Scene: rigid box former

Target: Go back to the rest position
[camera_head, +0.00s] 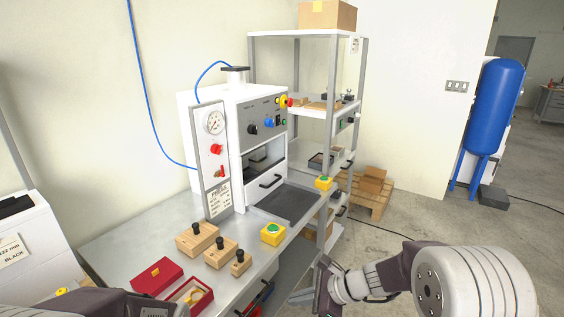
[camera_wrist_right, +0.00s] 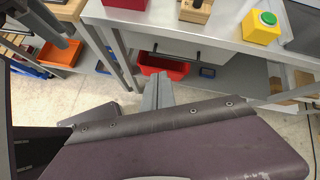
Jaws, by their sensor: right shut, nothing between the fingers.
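My right gripper (camera_head: 325,284) is at the lower middle of the head view, in front of the bench's right end. It is apart from the bench. In the right wrist view its grey fingers (camera_wrist_right: 157,92) are together with nothing between them. A dark part of my left arm (camera_head: 120,303) shows at the bottom left edge of the head view. Its fingers cannot be made out.
The grey bench (camera_head: 120,238) holds a white box-forming machine (camera_head: 258,118), wooden blocks (camera_head: 198,238), red boxes (camera_head: 157,275) and a yellow button box (camera_head: 273,234). A shelf rack (camera_head: 333,70) stands behind.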

